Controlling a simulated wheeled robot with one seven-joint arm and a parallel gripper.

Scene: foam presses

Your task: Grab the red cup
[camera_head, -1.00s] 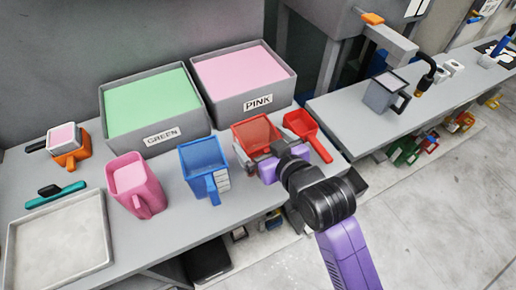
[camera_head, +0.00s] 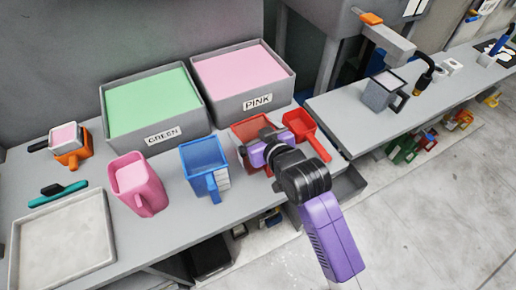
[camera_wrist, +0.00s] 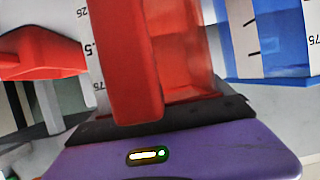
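The red cup (camera_head: 250,129) stands on the left bench in the head view, right of the blue cup (camera_head: 204,165). My gripper (camera_head: 246,150) is at its front side and hides part of it. In the wrist view the red cup's see-through body (camera_wrist: 185,50) stands upright close ahead, with its solid handle (camera_wrist: 128,60) towards me. The handle's lower end meets the dark front edge of my purple gripper. The fingertips are hidden in both views, so I cannot tell whether they are open or closed on the handle.
A red scoop (camera_head: 303,128) lies close right of the cup. The pink bin (camera_head: 240,100) and green bin (camera_head: 155,125) stand behind. A pink cup (camera_head: 137,185) and grey tray (camera_head: 62,240) are left. A gap separates the right bench (camera_head: 345,115).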

